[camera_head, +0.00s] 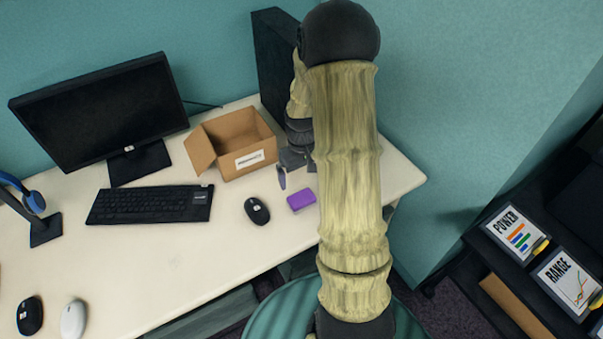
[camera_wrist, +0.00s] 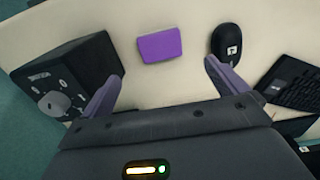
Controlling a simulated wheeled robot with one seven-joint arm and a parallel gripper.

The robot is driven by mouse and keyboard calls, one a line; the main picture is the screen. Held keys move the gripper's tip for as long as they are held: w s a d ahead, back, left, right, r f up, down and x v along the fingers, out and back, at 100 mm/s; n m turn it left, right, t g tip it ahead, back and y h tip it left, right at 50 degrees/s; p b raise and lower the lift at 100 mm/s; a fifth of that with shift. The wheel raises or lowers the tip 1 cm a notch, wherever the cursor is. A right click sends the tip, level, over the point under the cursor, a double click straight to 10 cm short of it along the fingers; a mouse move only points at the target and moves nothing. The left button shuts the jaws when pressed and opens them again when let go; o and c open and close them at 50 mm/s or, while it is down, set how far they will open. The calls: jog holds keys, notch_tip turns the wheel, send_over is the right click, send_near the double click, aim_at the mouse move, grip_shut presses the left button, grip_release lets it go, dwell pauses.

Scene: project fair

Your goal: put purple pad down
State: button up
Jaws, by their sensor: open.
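The purple pad (camera_head: 301,199) lies flat on the white desk, right of a black mouse (camera_head: 257,210). In the wrist view the purple pad (camera_wrist: 159,46) lies beyond my fingertips, roughly between them and apart from both. My gripper (camera_wrist: 160,72) is open and empty, with its two purple-grey fingers spread. In the head view my gripper (camera_head: 284,166) is above the desk behind the pad, partly hidden by my arm.
An open cardboard box (camera_head: 233,141) stands behind the pad. A keyboard (camera_head: 150,204) and monitor (camera_head: 103,107) are to the left. A dark box-shaped device (camera_wrist: 66,75) stands left of the pad in the wrist view. Bare desk (camera_head: 215,250) lies in front.

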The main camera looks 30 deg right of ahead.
jog(key=s+a+r+t, duration=0.2)
jog(key=s+a+r, duration=0.9)
jog(key=s+a, duration=0.1)
jog(key=shift+s+a+r+t, duration=0.15)
jog(key=shift+a+t, duration=0.15)
jog(key=shift+a, duration=0.5)
jog(key=w+p+v, duration=0.1)
jog(key=p+v, duration=0.6)
jog(key=shift+w+r, duration=0.3)
jog(key=shift+r, duration=0.05)
jog(key=shift+o, duration=0.2)
